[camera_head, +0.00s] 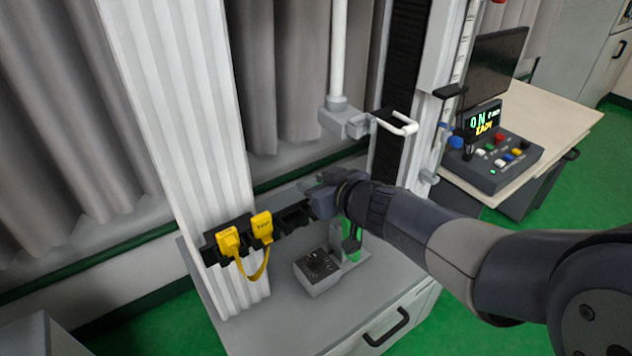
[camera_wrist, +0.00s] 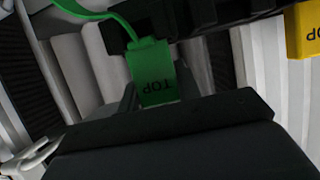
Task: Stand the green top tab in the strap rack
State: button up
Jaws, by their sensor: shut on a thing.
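My gripper (camera_head: 318,202) is at the right end of the black strap rack (camera_head: 210,254), which is fixed across the white ribbed column. In the wrist view my gripper (camera_wrist: 155,104) is shut on the green top tab (camera_wrist: 152,72), which reads TOP upside down. A green strap (camera_wrist: 85,10) loops from the tab to the upper left. The tab is close to the dark rack (camera_wrist: 235,14); I cannot tell whether it is in a slot. In the head view the gripper hides the held tab. A green piece (camera_head: 352,250) shows below the gripper.
Two yellow tabs (camera_head: 228,242) (camera_head: 261,226) joined by a yellow strap stand in the rack's left part. A small grey box (camera_head: 318,272) sits on the grey cabinet top below. A white hook-shaped handle (camera_head: 398,125) is above my wrist. A control panel (camera_head: 490,160) stands at right.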

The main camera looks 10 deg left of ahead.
jog(key=shift+f, duration=0.3)
jog(key=o, duration=1)
jog(key=shift+o, duration=0.2)
jog(key=shift+d, duration=0.1)
jog(key=p+v, duration=0.4)
jog(key=v, duration=0.6)
jog(key=shift+s+d+r, duration=0.15)
jog(key=shift+s+r, duration=0.05)
jog(key=shift+s, duration=0.05)
jog(key=shift+f, duration=0.1)
